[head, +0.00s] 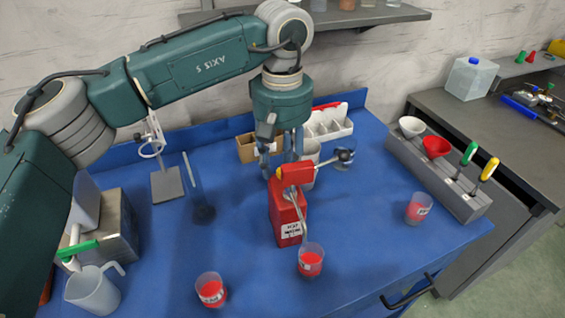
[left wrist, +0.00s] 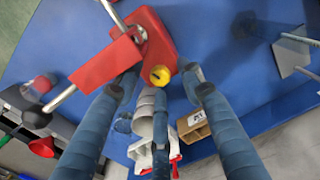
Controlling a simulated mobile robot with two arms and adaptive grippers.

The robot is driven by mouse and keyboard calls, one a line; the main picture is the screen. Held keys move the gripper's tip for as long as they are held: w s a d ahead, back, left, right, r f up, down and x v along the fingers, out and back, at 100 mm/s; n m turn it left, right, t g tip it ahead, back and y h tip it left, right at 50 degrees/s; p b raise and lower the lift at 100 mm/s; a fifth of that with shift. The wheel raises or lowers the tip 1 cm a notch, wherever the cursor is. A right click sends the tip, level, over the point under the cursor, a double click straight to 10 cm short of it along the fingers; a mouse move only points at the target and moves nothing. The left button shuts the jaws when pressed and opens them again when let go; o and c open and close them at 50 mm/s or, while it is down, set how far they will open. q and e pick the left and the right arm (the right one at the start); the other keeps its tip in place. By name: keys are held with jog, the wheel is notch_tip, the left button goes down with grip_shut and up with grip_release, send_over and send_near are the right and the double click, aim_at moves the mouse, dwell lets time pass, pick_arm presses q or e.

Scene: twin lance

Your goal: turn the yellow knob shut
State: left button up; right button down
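The yellow knob (head: 279,173) sits on the side of the red dispenser head (head: 297,173), above a red bottle-like body (head: 287,215). It shows clearly in the left wrist view (left wrist: 160,75) as a round yellow cap with a dark centre. My left gripper (head: 281,165) points down at the knob from behind. In the left wrist view its fingers (left wrist: 160,78) are spread on either side of the knob, with a gap to it, so it is open and empty. A beaker with red liquid (head: 311,260) stands under the dispenser's metal spout. My right gripper is not in view.
More beakers with red liquid stand at the front (head: 211,290) and right (head: 419,208). A clear jug (head: 94,290) is front left. A grey rack (head: 437,180) with funnels lines the right edge. A black-ended lever (head: 345,155) juts from the dispenser. The front middle is fairly clear.

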pick_arm(q)
notch_tip(320, 180, up, 12)
dwell(0.5)
notch_tip(320, 180, down, 12)
jog(key=n+p, duration=0.6)
jog(key=n, duration=0.7)
jog(key=shift+n, duration=0.3)
